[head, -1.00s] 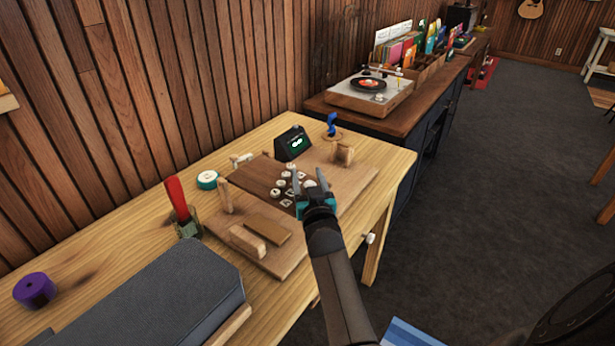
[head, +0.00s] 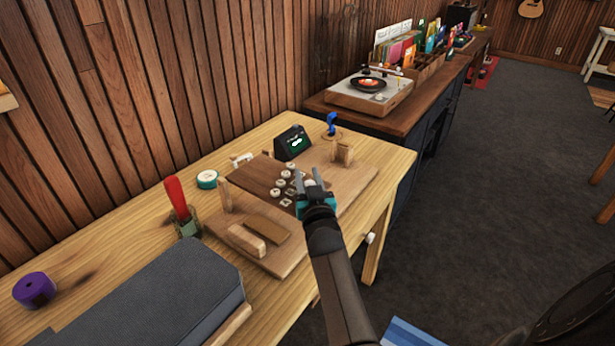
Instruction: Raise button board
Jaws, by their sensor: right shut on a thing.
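The button board (head: 257,176) is a dark brown panel with several white buttons near its right end. It is over a wooden base (head: 356,188) on the light wood table. My right gripper (head: 309,179) is at the board's right end, with its fingers shut on the board there. A pale button shows between the fingers, and the gripper hides part of that edge. The board looks slightly tilted; I cannot tell how far it is off the base. My left gripper is not in view.
A small black display (head: 293,142) and a blue clamp-like item (head: 331,124) are behind. A red-handled tool (head: 177,200), a green tape roll (head: 207,180) and a grey case (head: 160,300) are to the left.

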